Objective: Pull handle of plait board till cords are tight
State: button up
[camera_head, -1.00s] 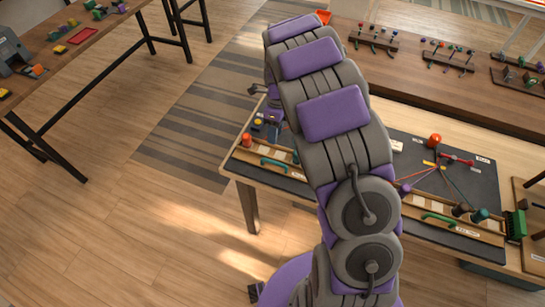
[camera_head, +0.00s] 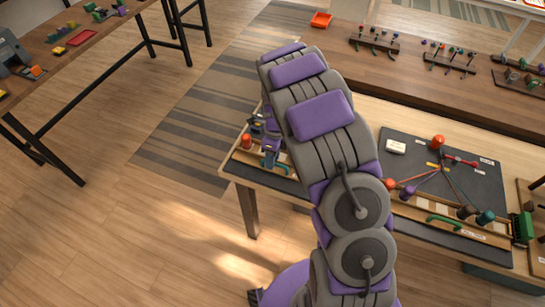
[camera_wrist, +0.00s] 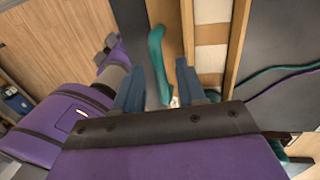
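My gripper (camera_wrist: 157,75) is open over a teal handle (camera_wrist: 156,50), with its two blue-grey fingers on either side and visible gaps between them and the handle. The handle is fixed along a wooden rail of the left plait board (camera_wrist: 242,30). Loose, wavy teal and purple cords (camera_wrist: 285,75) lie on the board's dark surface in the wrist view. In the head view my gripper (camera_head: 270,155) is at the left end of the table, beside an orange-red knob (camera_head: 247,141). My arm hides most of that board there.
A second board (camera_head: 400,165) on the right has straight cords, several pegs and a green handle (camera_head: 443,220). The floor left of the table is clear.

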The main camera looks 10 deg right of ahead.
grip_shut()
dwell(0.4)
jog(key=s+a, duration=0.1)
jog(key=s+a+p, duration=0.1)
jog(key=s, duration=0.1)
jog(key=shift+s+a+r+p, duration=0.1)
jog(key=shift+s+a+p, duration=0.1)
jog(key=shift+p, duration=0.1)
jog(key=shift+s+a, duration=0.25)
